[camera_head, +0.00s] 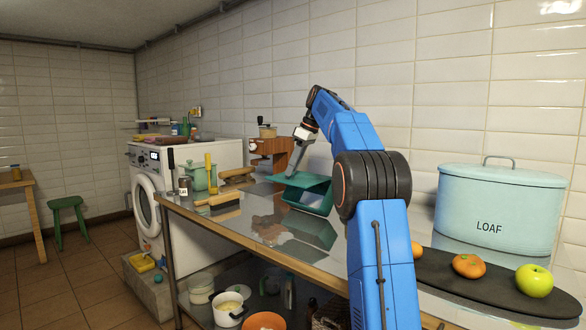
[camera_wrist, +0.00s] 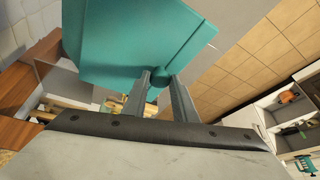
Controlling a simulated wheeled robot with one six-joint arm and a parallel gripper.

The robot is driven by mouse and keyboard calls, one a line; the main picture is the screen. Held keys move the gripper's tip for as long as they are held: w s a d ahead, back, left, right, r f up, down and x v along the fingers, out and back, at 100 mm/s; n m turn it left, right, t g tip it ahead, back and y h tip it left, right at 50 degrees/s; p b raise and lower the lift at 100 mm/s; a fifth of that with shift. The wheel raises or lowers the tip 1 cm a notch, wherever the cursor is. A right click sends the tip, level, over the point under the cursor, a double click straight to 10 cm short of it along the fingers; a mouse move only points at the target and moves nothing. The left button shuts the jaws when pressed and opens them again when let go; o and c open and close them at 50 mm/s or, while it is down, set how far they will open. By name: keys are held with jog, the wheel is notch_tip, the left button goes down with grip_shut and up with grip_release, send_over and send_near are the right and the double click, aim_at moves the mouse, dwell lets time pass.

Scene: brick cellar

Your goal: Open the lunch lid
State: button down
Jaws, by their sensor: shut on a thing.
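The teal lunch box (camera_head: 311,207) stands on the metal worktop near the tiled wall. Its lid (camera_head: 306,180) looks partly raised, with a dark gap below it. My gripper (camera_head: 290,175) reaches down to the lid's left edge. In the wrist view, the teal panel of the lid (camera_wrist: 125,42) fills the upper middle. My gripper's two fingers (camera_wrist: 160,85) are shut on a small teal tab at the lid's edge. The inside of the box is mostly hidden.
A wooden coffee grinder (camera_head: 268,148) stands behind the box. Brushes (camera_head: 218,199) and a green pot (camera_head: 200,177) are to the left. A LOAF bin (camera_head: 490,208) and a dark board (camera_head: 447,271) with fruit are to the right. Worktop in front is clear.

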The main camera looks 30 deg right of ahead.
jog(key=c, duration=1.4)
grip_release()
jog(key=shift+c, duration=0.2)
jog(key=v, duration=0.7)
jog(key=shift+r, duration=0.2)
jog(key=shift+s+d, duration=0.1)
jog(key=shift+s, duration=0.05)
